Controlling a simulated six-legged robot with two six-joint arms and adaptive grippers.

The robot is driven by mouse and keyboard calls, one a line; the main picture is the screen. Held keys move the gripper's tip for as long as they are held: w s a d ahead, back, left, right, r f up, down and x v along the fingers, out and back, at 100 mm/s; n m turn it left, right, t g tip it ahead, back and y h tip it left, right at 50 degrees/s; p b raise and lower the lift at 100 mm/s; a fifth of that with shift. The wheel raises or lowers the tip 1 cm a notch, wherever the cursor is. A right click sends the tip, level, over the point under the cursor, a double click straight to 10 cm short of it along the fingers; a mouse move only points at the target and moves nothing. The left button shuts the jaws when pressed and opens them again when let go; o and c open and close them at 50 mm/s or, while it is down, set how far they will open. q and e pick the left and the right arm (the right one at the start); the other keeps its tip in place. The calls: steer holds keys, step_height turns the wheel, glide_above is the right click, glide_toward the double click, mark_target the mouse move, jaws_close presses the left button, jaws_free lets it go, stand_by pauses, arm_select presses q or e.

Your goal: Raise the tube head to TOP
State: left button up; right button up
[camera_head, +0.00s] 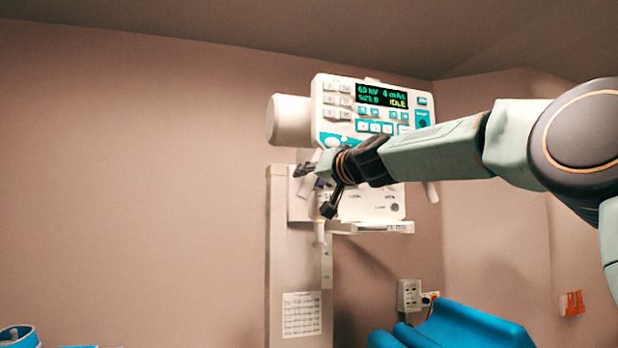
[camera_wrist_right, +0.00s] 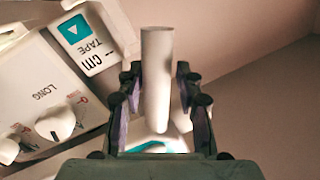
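The tube head (camera_head: 347,207) is a white unit on a pale upright column (camera_head: 285,280). Its control panel (camera_head: 330,110) has a dark display (camera_head: 381,96) with green text and a yellow "IDLE". My right gripper (camera_head: 314,190) is at the left front of the tube head. In the right wrist view, its fingers (camera_wrist_right: 158,92) stand open on both sides of a white round handle bar (camera_wrist_right: 157,50), with visible gaps between finger and bar. A knob marked LONG (camera_wrist_right: 57,123) and a TAPE label (camera_wrist_right: 92,43) show beside it. My left gripper is not in view.
A blue padded seat or table (camera_head: 460,328) is low at the right. A wall outlet box (camera_head: 409,295) and an orange wall item (camera_head: 571,304) are nearby. A printed sheet (camera_head: 301,314) is on the column. The wall left of the column is clear.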

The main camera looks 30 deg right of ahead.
steer(key=shift+w+d+f, duration=0.15)
steer(key=shift+d, duration=0.1)
steer(key=c, duration=0.3)
steer(key=shift+w+a, duration=0.1)
jaws_close()
steer(key=shift+f, duration=0.1)
steer(key=shift+f+b, duration=0.65)
steer(key=shift+b, duration=0.2)
steer(key=shift+r, duration=0.1)
steer(key=shift+o, duration=1.5)
jaws_free()
steer(key=shift+o, duration=0.4)
steer(key=shift+w+a, duration=0.1)
steer(key=shift+w, duration=0.15)
